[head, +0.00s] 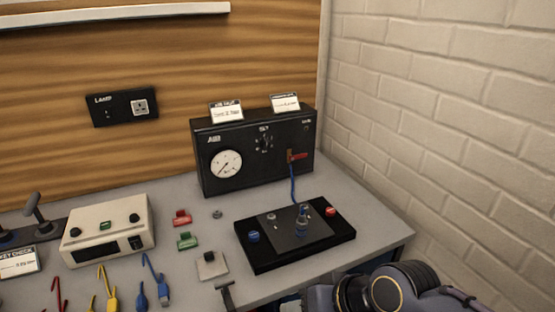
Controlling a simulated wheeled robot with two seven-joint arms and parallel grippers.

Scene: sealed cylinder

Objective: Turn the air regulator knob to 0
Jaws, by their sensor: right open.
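The black air box (255,180) stands at the back right of the bench, against the wood panel. A small dark knob (264,143) with marks around it sits on its front, upper middle; its setting is too small to read. A white round gauge (226,164) is to its left, and a red lever (297,156) with a blue hose (293,185) is to its right. My right arm comes in at the bottom right. Its gripper (320,298) is low at the bottom edge, partly cut off, open and well away from the knob. My left gripper is not in view.
A black plate with a fitting (302,220) lies in front of the box. Red (181,218) and green (187,241) blocks, a cream instrument (107,230) and several cables are to the left. A brick wall (440,110) bounds the right side.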

